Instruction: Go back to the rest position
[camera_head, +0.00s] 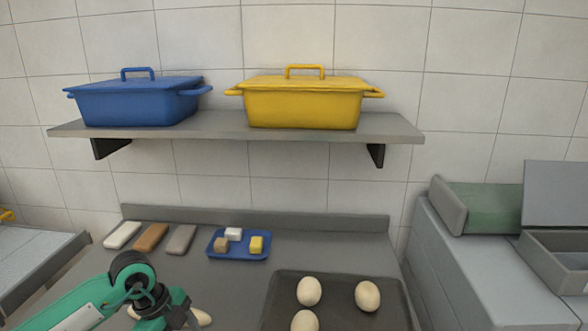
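My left arm reaches in from the lower left over the grey worktop (230,287). Its gripper (192,320) is low at the bottom edge, beside a pale dough piece (204,317) that is partly hidden by it. Whether the fingers are open or shut, and whether they touch the dough, is not clear. Another pale piece shows partly behind the arm. My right gripper is not in view.
A dark tray (340,289) with three pale dough balls lies right of the gripper. A small blue tray (222,253) holds several small blocks. Three bars lie left of it. A shelf (235,124) above carries a blue lidded pot (138,103) and a yellow one (303,105).

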